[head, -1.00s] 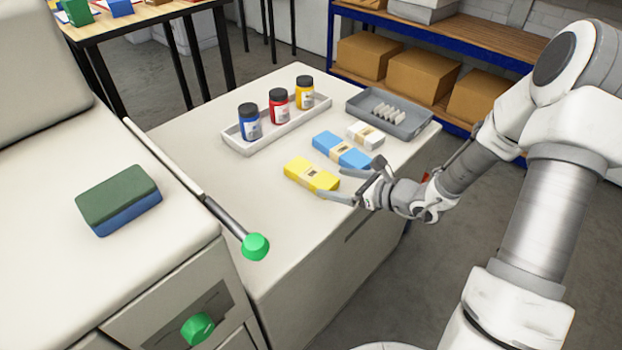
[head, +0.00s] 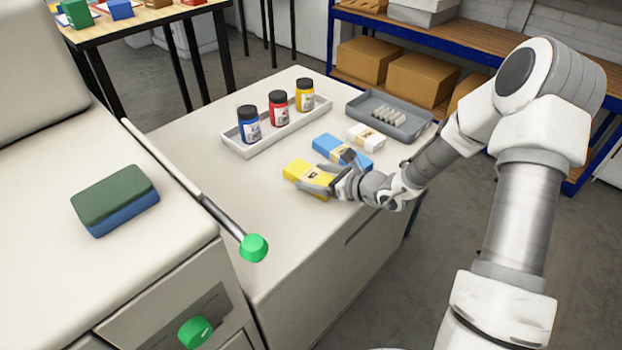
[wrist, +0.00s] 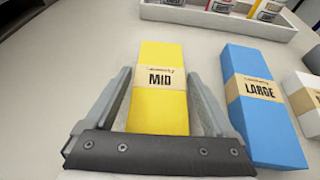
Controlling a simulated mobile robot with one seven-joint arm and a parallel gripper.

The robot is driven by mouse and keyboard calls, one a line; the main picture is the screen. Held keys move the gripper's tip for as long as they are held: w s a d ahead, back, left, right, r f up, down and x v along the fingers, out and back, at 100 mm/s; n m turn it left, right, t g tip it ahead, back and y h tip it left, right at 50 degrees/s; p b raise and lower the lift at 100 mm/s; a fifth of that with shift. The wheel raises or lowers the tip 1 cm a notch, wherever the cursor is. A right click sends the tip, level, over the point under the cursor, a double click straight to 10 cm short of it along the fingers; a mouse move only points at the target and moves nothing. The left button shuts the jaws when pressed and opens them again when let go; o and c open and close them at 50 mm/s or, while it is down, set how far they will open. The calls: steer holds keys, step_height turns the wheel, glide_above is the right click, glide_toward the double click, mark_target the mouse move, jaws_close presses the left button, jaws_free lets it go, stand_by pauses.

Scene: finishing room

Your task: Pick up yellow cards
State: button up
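The yellow cards (head: 297,170) are a banded stack lying on the white cabinet top. In the wrist view the yellow stack (wrist: 160,105) has a tan band marked "MID". My gripper (head: 325,182) is at the near end of the stack. In the wrist view my gripper (wrist: 160,90) is open, with one finger on each side of the stack. I cannot tell whether either finger touches it. The fingers hide part of the stack in the head view.
Blue cards (head: 342,150), marked "LARGE", lie close to the right finger. White cards (head: 366,137) lie beyond. A white tray (head: 232,146) holds three jars. A grey tray (head: 415,132) holds pale pieces. A green-and-blue block (head: 115,200) and a green-knobbed lever (head: 254,248) are left.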

mark_target(315, 177)
steer(key=c, duration=1.2)
steer(key=shift+r, duration=0.2)
steer(key=shift+c, duration=0.2)
step_height(315, 177, up, 4)
steer(key=shift+r+p, duration=0.15)
steer(key=shift+p, duration=0.55)
steer(key=s+d+r+m+t+h+p, duration=0.3)
steer(key=s+d+r+m+p, duration=0.1)
steer(key=s+d+r+p, duration=0.3)
steer(key=d+p, duration=0.2)
steer(key=d, duration=0.2)
steer(key=shift+r+h, duration=0.15)
steer(key=shift+h, duration=0.25)
